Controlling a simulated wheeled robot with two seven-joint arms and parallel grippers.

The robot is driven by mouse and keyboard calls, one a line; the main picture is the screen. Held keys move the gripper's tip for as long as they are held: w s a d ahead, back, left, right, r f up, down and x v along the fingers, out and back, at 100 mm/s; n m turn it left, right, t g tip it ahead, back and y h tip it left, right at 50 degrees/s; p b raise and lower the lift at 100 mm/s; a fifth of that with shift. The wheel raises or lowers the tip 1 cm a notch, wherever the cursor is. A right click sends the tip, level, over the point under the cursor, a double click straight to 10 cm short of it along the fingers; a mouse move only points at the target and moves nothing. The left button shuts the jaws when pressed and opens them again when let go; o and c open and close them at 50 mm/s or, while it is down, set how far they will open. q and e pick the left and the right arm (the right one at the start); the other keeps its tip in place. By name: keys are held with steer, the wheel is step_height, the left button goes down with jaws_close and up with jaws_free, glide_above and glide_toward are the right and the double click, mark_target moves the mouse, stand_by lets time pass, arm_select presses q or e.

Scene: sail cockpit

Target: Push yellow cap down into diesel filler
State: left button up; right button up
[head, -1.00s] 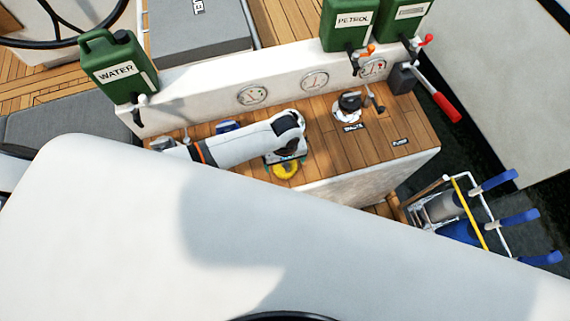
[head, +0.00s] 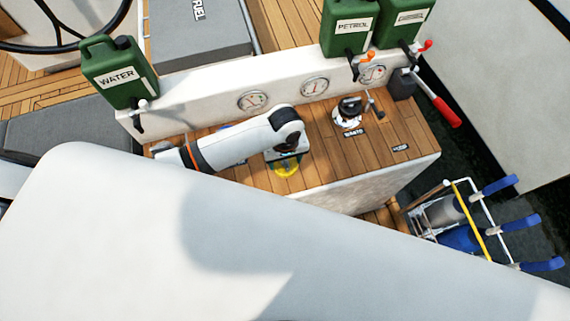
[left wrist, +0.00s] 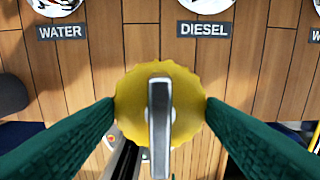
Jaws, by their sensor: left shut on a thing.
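The yellow cap (left wrist: 135,100) is round with a scalloped edge and a grey bar handle across its top. The green fingers of my left gripper (left wrist: 160,110) are shut on its two sides. In the head view the yellow cap (head: 285,169) shows below my left gripper (head: 285,158), over the front part of the teak top. The diesel filler (left wrist: 206,5) is partly cut off at the top of the left wrist view, above its DIESEL label (left wrist: 204,29). The cap is apart from it. My arm hides the diesel filler in the head view. My right gripper is not in view.
The water filler (left wrist: 54,7) is left of the diesel filler. A black-capped waste filler (head: 348,110) stands to the right. Green jerry cans (head: 119,68) hang along the white gauge panel (head: 282,92) behind. The teak top (head: 325,160) right of the cap is clear.

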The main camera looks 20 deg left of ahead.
arm_select(q)
step_height(320, 180, up, 4)
steer(key=shift+r, duration=0.55)
step_height(320, 180, up, 3)
steer(key=p, duration=0.4)
steer(key=shift+f+p, duration=0.1)
steer(key=shift+p, duration=0.3)
steer(key=shift+f, duration=0.1)
